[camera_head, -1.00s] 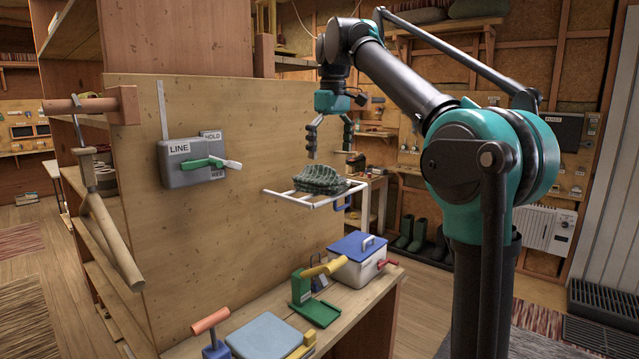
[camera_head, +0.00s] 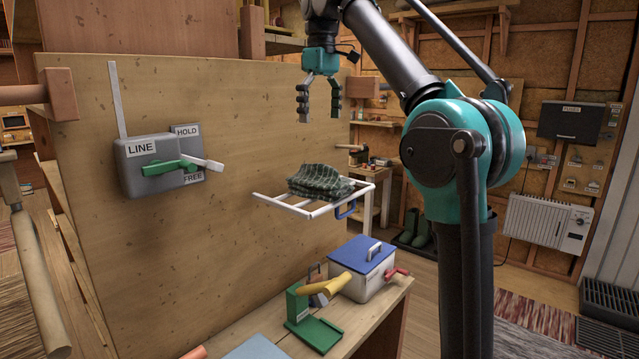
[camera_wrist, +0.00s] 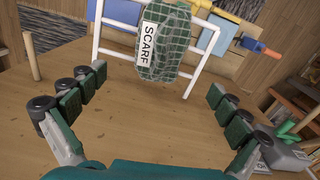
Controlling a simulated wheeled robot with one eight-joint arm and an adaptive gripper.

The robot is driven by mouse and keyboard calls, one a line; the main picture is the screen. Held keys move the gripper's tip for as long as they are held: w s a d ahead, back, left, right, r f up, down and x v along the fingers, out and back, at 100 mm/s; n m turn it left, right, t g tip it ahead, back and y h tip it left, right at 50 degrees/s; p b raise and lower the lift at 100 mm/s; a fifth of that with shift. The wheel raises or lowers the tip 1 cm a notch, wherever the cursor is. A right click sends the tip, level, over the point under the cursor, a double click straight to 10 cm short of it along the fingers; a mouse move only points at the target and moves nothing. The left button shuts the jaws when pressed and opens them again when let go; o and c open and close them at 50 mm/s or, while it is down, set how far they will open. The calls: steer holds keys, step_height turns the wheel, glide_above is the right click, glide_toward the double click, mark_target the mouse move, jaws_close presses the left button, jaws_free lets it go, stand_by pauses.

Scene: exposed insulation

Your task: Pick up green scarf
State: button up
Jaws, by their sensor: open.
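The green scarf (camera_head: 320,182) is a folded dark green bundle with a light grid pattern. It rests on a white rack (camera_head: 290,208) that sticks out from the wooden panel. In the wrist view the scarf (camera_wrist: 163,45) shows a white label reading SCARF, with the rack's white bars (camera_wrist: 97,32) around it. My gripper (camera_head: 319,104) is open and empty, pointing down, above the rack and apart from the scarf. In the wrist view my gripper's fingers (camera_wrist: 150,112) are spread wide, with the scarf beyond them near the top of the picture.
A grey box (camera_head: 160,170) labelled LINE, HOLD and FREE with a green lever is on the panel (camera_head: 240,120), left of the rack. Below are a bench (camera_head: 375,318), a blue-lidded white box (camera_head: 362,270) and a green stand (camera_head: 312,325). Open air surrounds the rack's right side.

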glide_toward(319, 178)
steer(key=f, duration=0.3)
steer(key=w+f, duration=0.1)
steer(key=f, duration=0.1)
steer(key=shift+d+f, duration=0.2)
steer(key=shift+f, duration=0.1)
steer(key=shift+a+f, duration=0.2)
steer(key=shift+f, duration=2.45)
steer(key=c, duration=1)
steer(key=shift+r, duration=0.15)
step_height(319, 178, up, 20)
steer(key=shift+f, duration=0.15)
